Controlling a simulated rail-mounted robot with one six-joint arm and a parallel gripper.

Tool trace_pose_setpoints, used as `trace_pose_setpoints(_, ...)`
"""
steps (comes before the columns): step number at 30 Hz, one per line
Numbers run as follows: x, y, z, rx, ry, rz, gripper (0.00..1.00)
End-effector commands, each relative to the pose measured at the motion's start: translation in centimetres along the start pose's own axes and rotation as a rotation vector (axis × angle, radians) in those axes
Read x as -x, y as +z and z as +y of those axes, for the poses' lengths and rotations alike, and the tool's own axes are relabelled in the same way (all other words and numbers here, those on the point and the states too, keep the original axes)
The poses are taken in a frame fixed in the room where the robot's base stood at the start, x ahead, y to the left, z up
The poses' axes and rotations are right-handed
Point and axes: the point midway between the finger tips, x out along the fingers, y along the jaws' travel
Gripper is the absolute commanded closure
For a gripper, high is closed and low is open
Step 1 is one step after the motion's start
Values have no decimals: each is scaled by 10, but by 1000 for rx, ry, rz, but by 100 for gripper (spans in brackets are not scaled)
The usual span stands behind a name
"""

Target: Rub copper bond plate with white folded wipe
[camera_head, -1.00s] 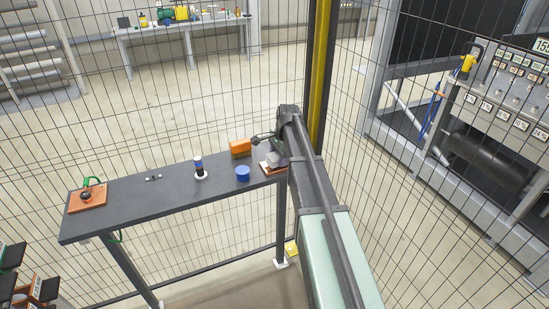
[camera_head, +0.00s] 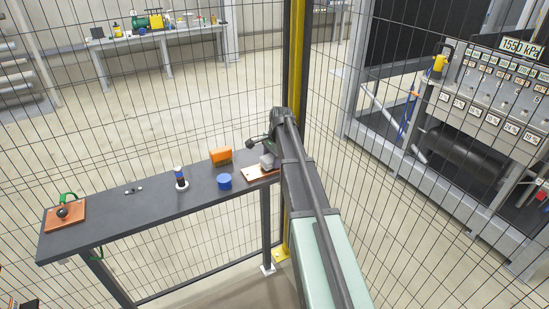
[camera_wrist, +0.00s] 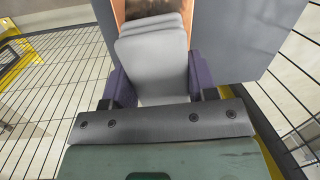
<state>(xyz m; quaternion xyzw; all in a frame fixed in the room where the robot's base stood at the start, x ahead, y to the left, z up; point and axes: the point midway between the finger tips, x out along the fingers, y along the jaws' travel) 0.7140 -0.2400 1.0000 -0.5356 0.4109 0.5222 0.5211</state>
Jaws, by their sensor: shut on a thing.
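The white folded wipe (camera_wrist: 155,65) is between the two dark purple fingers of my gripper (camera_wrist: 158,82) in the wrist view. It shows pale grey, with layered folds at its far end. In the head view the wipe (camera_head: 267,161) is at the bench's right end, over a copper-coloured plate (camera_head: 256,175). That plate (camera_wrist: 119,12) also shows beyond the wipe in the wrist view, with a dark brown patch inside an orange edge. Whether wipe and plate touch is hard to tell. Another copper-coloured plate (camera_head: 76,219), with a dark knob and green cable, lies at the bench's left end.
The dark bench (camera_head: 130,215) also carries an orange block (camera_head: 221,156), a blue round container (camera_head: 224,182), a dark bottle with a white base (camera_head: 181,179) and small metal parts (camera_head: 133,189). Wire mesh fencing and a yellow post (camera_head: 295,70) stand close behind my arm.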

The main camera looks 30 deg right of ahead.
Motion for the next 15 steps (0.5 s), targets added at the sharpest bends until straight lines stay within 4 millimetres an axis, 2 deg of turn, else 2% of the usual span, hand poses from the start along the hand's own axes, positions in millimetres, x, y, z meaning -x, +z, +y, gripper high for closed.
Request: trace_pose_setpoints(15,-4,40,-3,-9,-1,1,66)
